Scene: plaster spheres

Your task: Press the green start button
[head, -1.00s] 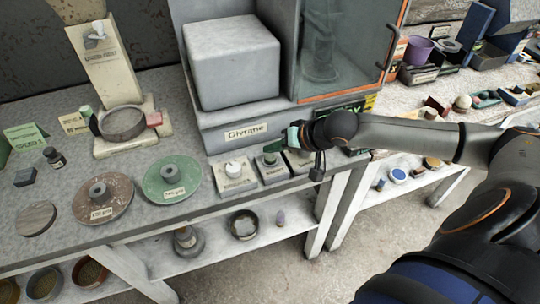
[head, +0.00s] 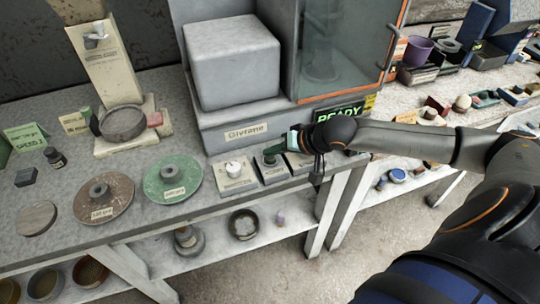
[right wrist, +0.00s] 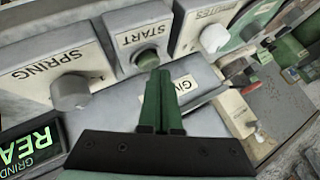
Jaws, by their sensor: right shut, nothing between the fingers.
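The green start button (right wrist: 148,59) is a round dark green knob on a pale box (right wrist: 140,35) labelled START in the right wrist view. In the head view the start box (head: 271,173) stands on the bench front edge. My right gripper (right wrist: 160,78) is shut and empty, its two green fingers together. Its tips are right beside the button in the right wrist view and cover its lower edge; I cannot tell whether they touch. In the head view the right gripper (head: 270,154) hangs over the start box. My left gripper is not in view.
A box with a white knob (head: 233,169) stands left of the start box, and the SPRING box (right wrist: 50,70) stands on its other side. The grey machine (head: 245,133) rises behind, with a lit READY display (head: 338,113). Green (head: 172,178) and brown (head: 102,197) discs lie further left.

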